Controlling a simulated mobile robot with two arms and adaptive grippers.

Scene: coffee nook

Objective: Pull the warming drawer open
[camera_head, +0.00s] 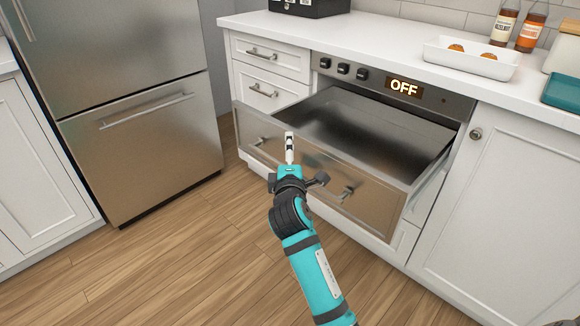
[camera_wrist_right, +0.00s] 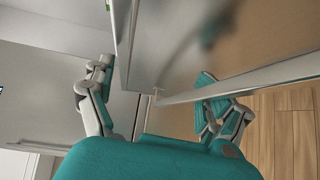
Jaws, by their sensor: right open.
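The warming drawer (camera_head: 375,197) stands pulled well out below a control panel with an orange "OFF" display (camera_head: 404,88). Its metal interior (camera_head: 365,120) shows and looks empty. The drawer's handle (camera_head: 347,190) is on its front face, partly hidden behind my right arm. My right gripper (camera_head: 289,148) is at the drawer front, near the middle of the handle. In the right wrist view my right gripper (camera_wrist_right: 155,78) has its two fingers spread wide apart, with the metal front between and beyond them. I cannot tell whether a finger touches the handle. My left gripper is not in view.
A steel fridge (camera_head: 130,100) stands to the left, white drawers (camera_head: 268,70) and a cabinet door (camera_head: 500,200) flank the warming drawer. A white tray (camera_head: 470,62) and bottles (camera_head: 503,25) are on the counter. The wooden floor (camera_head: 180,260) in front is clear.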

